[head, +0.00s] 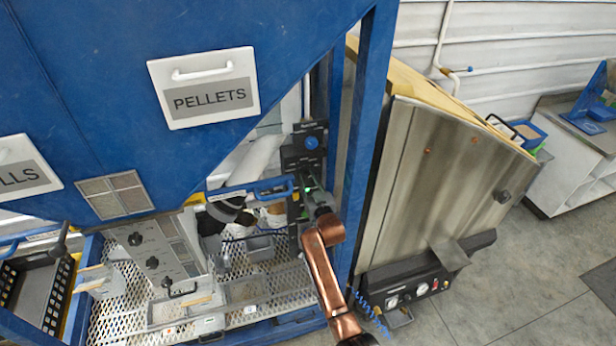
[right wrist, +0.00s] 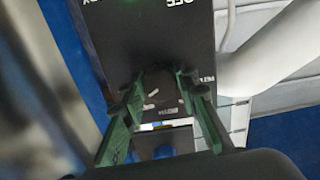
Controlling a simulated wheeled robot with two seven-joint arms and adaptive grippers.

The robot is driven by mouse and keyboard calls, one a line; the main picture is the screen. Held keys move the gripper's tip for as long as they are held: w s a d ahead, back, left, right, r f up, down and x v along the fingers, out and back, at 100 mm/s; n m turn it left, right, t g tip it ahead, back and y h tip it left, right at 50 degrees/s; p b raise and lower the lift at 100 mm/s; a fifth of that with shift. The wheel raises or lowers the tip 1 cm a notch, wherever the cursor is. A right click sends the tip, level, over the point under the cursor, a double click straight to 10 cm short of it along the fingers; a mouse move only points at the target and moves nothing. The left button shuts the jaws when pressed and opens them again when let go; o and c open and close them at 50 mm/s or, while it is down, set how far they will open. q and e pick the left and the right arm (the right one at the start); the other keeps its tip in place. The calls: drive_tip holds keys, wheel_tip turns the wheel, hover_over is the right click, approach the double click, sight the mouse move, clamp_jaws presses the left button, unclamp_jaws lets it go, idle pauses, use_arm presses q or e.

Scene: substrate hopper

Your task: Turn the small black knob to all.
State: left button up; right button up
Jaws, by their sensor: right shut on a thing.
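The small black knob (right wrist: 158,84) shows in the right wrist view on a black panel face (right wrist: 150,40). It sits between the two green fingertips of my right gripper (right wrist: 160,92), which are closed on its sides. A short pale mark shows by the knob, with small white lettering around it, too blurred to read fully. In the head view my right gripper (head: 308,184) is at the lower part of the black control box (head: 303,160), below a blue knob (head: 312,142). The gripper hides the small knob there. My left gripper is not in view.
A blue frame post (head: 362,150) stands just right of my right arm. A steel cabinet (head: 440,175) is beyond it. A mesh shelf (head: 120,310) with grey trays and a panel with black knobs (head: 137,239) lies to the left. A white pipe (right wrist: 275,55) runs beside the box.

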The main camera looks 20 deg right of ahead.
drive_tip(key=shift+m+p, duration=0.4)
drive_tip(key=shift+m, duration=1.3)
drive_tip(key=o, duration=1.1)
drive_tip(key=shift+o, duration=0.2)
drive_tip(key=s, duration=0.7)
drive_tip(key=shift+s, duration=0.25)
drive_tip(key=shift+d, duration=0.1)
